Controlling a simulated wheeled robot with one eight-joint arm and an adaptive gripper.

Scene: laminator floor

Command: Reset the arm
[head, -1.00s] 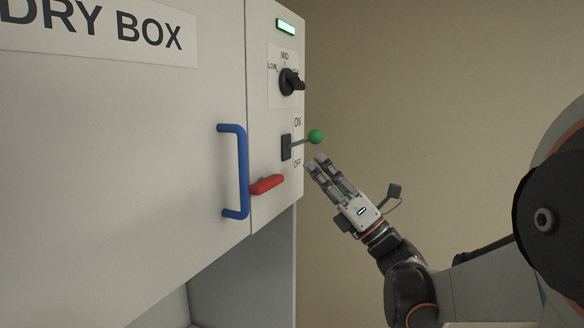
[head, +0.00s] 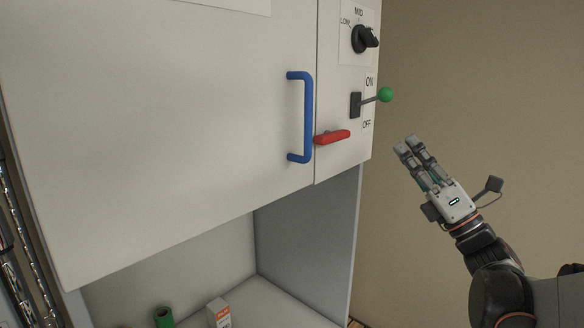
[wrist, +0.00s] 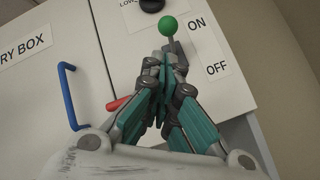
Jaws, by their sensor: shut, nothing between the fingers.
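My gripper (head: 410,146) is shut and empty, in free space to the right of the dry box and below the green-knobbed lever (head: 386,94). In the wrist view my gripper's fingers (wrist: 169,50) are together, with the green knob (wrist: 169,26) just beyond their tips. In the head view a gap shows between the fingertips and the lever. The lever sticks out from its black switch plate between the ON and OFF labels, nearer ON.
The dry box door (head: 160,110) has a blue handle (head: 308,118). A red latch handle (head: 332,137) and a black dial (head: 364,39) are on the side panel. Below, an open bay holds a green roll (head: 164,317) and a small box (head: 219,313). The right is clear wall.

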